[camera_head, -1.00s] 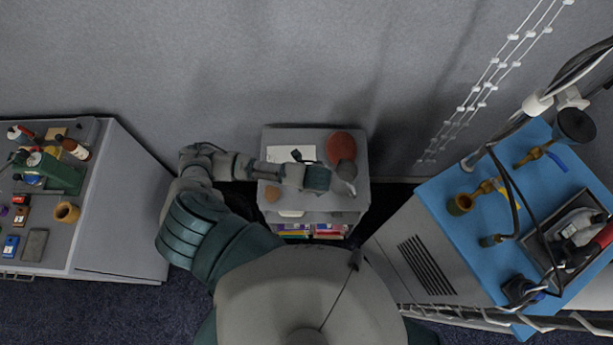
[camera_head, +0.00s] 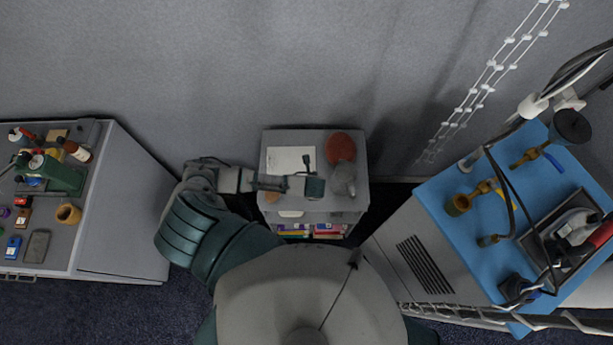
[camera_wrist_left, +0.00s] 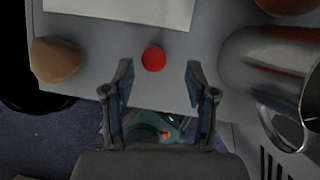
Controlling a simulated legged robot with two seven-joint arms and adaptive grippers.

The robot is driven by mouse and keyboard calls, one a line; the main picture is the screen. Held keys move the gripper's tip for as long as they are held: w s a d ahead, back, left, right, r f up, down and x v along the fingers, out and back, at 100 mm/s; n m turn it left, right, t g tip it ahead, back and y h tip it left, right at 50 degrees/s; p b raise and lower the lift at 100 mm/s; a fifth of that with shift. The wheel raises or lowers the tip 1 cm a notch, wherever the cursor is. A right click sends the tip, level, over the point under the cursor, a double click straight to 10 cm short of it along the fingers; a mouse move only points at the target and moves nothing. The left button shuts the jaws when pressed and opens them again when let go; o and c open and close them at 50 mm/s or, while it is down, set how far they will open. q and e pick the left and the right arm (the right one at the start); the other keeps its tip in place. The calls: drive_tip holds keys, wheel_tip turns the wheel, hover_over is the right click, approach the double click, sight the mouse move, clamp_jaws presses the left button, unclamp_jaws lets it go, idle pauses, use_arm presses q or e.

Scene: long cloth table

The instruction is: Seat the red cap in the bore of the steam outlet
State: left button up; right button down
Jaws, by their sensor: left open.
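The red cap (camera_wrist_left: 153,59) is a small round disc lying on the grey top of the small cabinet, in the left wrist view. It is hidden in the head view. My left gripper (camera_wrist_left: 159,72) is open and empty, with the cap showing between its fingertips and apart from both. In the head view my left gripper (camera_head: 314,187) is over the small cabinet (camera_head: 320,141). On the blue-topped unit (camera_head: 448,187) at the right, a brass fitting with an open round mouth (camera_head: 459,204) may be the steam outlet; I cannot tell surely. My right gripper is out of view.
A metal jug (camera_wrist_left: 262,65) stands right of the gripper, and a tan rounded object (camera_wrist_left: 56,60) lies left. White paper (camera_wrist_left: 125,8) and a reddish-brown round object (camera_head: 341,146) are behind. A crowded bench (camera_head: 125,200) stands far left. Cables cross the blue top.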

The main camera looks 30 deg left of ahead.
use_arm(q)
drive_tip(key=x, duration=0.5)
drive_tip(key=shift+s+a+f, duration=0.15)
drive_tip(key=shift+s+a, duration=0.05)
drive_tip(key=shift+a, duration=0.05)
drive_tip(key=c, duration=1)
